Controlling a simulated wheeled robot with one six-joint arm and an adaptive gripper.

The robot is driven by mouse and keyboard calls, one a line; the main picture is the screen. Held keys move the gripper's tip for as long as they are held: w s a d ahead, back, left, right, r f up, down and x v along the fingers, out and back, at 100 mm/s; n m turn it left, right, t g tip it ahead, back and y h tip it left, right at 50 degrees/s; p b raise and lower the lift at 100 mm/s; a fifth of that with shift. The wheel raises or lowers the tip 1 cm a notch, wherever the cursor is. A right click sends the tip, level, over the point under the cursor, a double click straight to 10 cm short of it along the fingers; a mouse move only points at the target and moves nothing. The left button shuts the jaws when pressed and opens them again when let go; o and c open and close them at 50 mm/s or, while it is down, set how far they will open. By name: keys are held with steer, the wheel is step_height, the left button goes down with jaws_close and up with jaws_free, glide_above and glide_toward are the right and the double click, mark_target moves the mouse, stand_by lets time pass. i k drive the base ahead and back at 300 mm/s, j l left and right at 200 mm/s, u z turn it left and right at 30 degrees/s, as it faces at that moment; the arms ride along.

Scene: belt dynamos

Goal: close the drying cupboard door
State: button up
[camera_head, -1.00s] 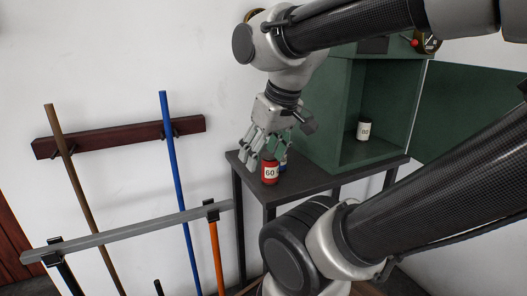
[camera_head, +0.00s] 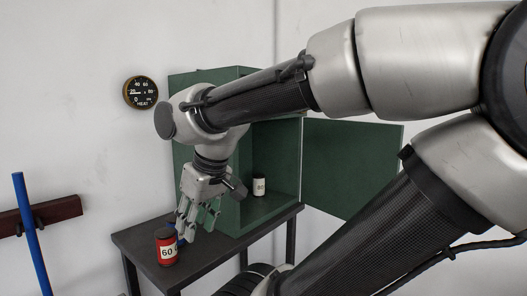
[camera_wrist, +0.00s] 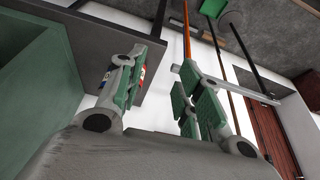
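The green drying cupboard (camera_head: 285,150) stands on a dark table, partly hidden behind my arm. Its door (camera_head: 350,165) is swung wide open to the right, and my forearm hides part of its lower right side. A white can labelled 80 (camera_head: 259,185) stands inside. My gripper (camera_head: 192,222) points down at the left of the cupboard, beside a red can labelled 60 (camera_head: 166,247), well away from the door. In the wrist view my gripper (camera_wrist: 160,100) has its fingers apart with nothing visible between them.
A blue can (camera_head: 180,232) stands behind the red one, mostly hidden. The table (camera_head: 215,252) has bare space in front of the cupboard. A round heat gauge (camera_head: 140,93) is on the wall. A rack with a blue pole (camera_head: 28,225) is at the left.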

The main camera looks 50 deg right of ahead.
mark_target(345, 164)
steer(key=z, duration=1.3)
steer(key=k+l+z, duration=0.1)
steer(key=z, duration=0.25)
steer(key=k+l+z, duration=0.3)
steer(key=j, duration=0.1)
